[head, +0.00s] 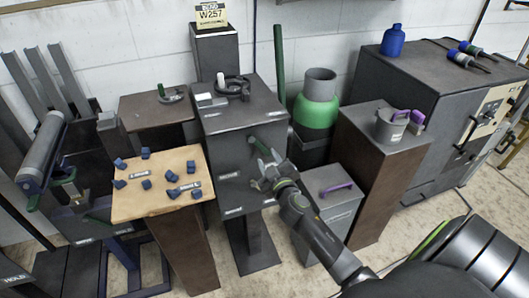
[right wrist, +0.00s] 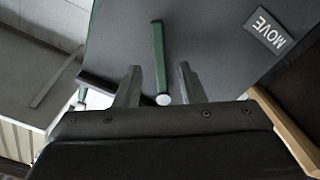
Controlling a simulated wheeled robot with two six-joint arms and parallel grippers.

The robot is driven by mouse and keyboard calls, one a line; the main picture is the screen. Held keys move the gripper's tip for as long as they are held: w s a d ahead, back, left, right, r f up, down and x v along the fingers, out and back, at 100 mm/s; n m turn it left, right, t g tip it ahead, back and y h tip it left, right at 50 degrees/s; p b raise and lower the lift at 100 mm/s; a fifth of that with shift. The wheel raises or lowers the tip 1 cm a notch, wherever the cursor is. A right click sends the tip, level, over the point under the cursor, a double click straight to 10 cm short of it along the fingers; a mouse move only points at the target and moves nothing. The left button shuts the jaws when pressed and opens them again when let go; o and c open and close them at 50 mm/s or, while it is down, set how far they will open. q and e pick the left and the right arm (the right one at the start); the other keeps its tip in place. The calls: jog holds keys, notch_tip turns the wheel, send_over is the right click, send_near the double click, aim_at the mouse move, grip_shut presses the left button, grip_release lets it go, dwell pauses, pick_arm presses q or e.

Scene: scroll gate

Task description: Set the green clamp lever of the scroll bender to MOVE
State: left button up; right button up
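The scroll bender (head: 243,120) is a dark grey box on a pedestal in the middle of the head view, with a scroll-shaped former on top. Its green clamp lever (head: 263,146) sits on the front face. In the right wrist view the green lever (right wrist: 158,58) points down the picture and ends in a pale round tip. A MOVE label (right wrist: 268,31) is on the face to the right of the lever. My right gripper (right wrist: 159,82) is open, its fingers on either side of the lever's tip in that view, with gaps showing. My left gripper is out of view.
A wooden-topped stand (head: 150,200) with several blue pieces is left of the bender. A grey box with a purple handle (head: 336,188) stands right of my right gripper. A green-banded cylinder (head: 316,110) is behind, and a dark cabinet (head: 425,100) is at the right.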

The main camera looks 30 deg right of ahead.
aim_at(263, 149)
jog(key=shift+x, duration=1.9)
jog(key=shift+c, duration=0.3)
grip_shut()
